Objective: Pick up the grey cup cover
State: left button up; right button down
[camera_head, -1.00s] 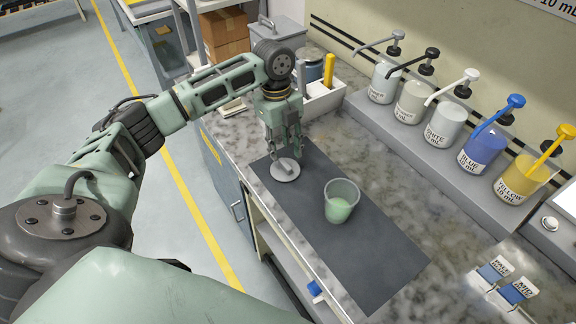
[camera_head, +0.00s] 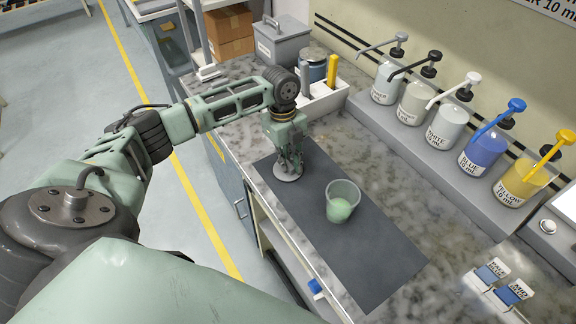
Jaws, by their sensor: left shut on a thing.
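The grey cup cover (camera_head: 288,176) is a round disc at the far left part of the dark mat (camera_head: 345,243). My left gripper (camera_head: 290,168) points down over it and is shut on its raised handle, which the fingers mostly hide. I cannot tell whether the cover still touches the mat. A clear cup (camera_head: 342,203) with pale green liquid stands upright on the mat, to the right of the gripper and apart from it. My right gripper is not in view.
Several pump bottles stand in a row on a grey ledge (camera_head: 413,152) along the wall. A white box (camera_head: 325,102) with a yellow tube stands behind my left gripper. Small labelled cards (camera_head: 497,283) lie at the lower right. The mat's near right part is clear.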

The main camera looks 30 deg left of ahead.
pick_arm(q)
grip_shut()
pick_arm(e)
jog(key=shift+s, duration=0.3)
pick_arm(q)
jog(key=shift+r, duration=0.1)
